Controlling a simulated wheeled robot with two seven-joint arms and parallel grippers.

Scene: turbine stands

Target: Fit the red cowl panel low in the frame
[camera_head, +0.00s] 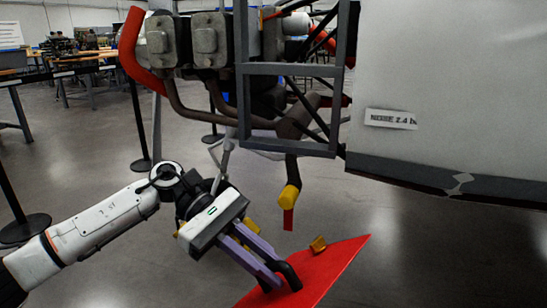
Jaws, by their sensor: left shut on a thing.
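The red cowl panel (327,270) is at the bottom centre of the head view, a flat red piece with a pointed upper right corner and a small orange-brown block on it. Its lower part is cut off by the picture edge. My left gripper (286,280) is shut on the panel, its dark fingertips over the panel's left part. The grey frame (290,69) hangs above, beside the engine, clear of the panel. My right gripper is not in view.
A large grey panel (450,100) with a "NOISE" label fills the upper right. The engine (208,45) with brown pipes hangs upper left. A yellow-ended part (289,195) with a red strip hangs above the panel. Barrier posts (141,164) stand at left.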

